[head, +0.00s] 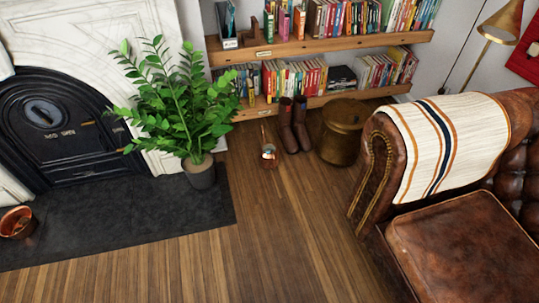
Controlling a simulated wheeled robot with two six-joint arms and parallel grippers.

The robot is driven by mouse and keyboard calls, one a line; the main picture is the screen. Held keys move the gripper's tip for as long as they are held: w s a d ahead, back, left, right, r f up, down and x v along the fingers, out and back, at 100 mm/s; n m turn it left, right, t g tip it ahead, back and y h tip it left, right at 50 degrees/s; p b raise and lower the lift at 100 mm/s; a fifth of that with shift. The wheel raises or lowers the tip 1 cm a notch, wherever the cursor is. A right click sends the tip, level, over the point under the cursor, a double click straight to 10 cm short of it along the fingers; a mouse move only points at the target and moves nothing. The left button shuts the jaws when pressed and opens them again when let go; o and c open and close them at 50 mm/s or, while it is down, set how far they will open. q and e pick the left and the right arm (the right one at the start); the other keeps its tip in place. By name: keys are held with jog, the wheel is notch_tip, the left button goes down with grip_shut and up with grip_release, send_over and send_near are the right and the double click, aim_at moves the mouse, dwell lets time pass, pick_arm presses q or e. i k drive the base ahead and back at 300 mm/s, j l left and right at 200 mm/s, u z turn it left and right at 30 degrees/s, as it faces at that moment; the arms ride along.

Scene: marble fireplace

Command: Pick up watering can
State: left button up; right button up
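A small copper-coloured object (268,153) with a thin upright part stands on the wooden floor between the potted plant and the boots. It looks like the watering can, but it is too small to make out its handle or spout clearly. Neither of my grippers is in the head view, so I cannot see either one relative to it.
A potted plant (200,172) stands on the dark hearth (130,220), left of the can. Brown boots (294,128) and a round brown stool (341,135) stand to its right. A leather sofa (455,240) fills the right. The wooden floor (270,240) in front is clear.

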aim_at(268, 149)
jog(key=i+j, duration=0.45)
jog(key=i, duration=0.15)
jog(key=i+j+z, duration=0.15)
jog(key=i+j, duration=0.3)
jog(key=i, duration=0.15)
